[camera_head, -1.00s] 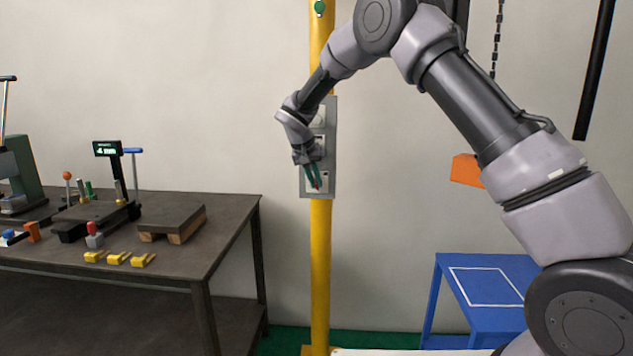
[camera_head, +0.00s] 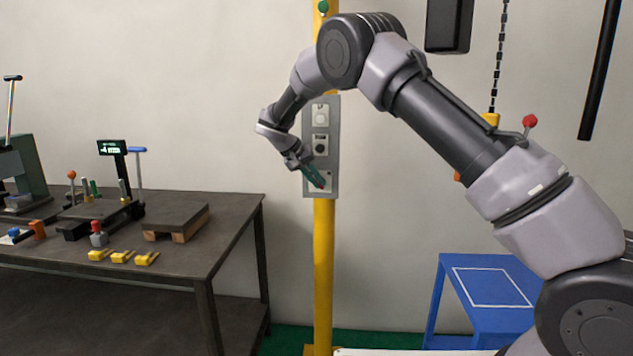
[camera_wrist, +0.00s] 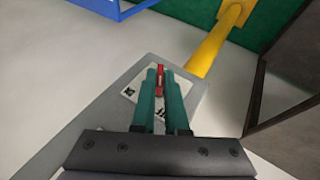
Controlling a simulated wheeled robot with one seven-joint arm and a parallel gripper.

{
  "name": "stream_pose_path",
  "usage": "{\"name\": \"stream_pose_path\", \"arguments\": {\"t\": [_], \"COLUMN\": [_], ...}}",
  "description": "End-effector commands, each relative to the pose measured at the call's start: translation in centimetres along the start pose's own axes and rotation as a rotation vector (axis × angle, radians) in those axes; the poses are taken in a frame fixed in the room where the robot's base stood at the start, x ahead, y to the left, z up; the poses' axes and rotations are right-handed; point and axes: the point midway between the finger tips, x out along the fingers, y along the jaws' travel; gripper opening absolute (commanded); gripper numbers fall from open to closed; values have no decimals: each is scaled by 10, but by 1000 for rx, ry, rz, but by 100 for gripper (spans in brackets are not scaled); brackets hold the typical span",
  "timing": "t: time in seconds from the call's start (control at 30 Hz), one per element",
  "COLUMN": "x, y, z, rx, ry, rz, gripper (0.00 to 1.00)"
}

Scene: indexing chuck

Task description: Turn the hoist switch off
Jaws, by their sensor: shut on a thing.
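A grey control panel (camera_head: 333,109) is fixed to a yellow post (camera_head: 324,270). It carries a light square switch at the top, a dark round one in the middle and a plate with a small red lever at the bottom. My gripper (camera_head: 318,183) has green fingers and is at the bottom plate. In the wrist view, the red lever (camera_wrist: 160,78) sits between the tips of my gripper (camera_wrist: 160,82), which is shut on it. The labels on the white plate (camera_wrist: 129,91) are partly hidden by the fingers and too small to read.
A blue table (camera_head: 450,262) stands at right. A chain (camera_head: 497,70) hangs near my arm. The wall around the panel is clear.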

Motion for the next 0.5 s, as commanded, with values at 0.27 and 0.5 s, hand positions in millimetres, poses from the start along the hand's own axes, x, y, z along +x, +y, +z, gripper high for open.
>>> {"name": "stream_pose_path", "arguments": {"t": [0.27, 0.5], "x": [0, 0], "y": [0, 0], "z": [0, 0], "rx": [-1, -1], "ry": [0, 0], "rz": [0, -1], "gripper": [41, 41]}}
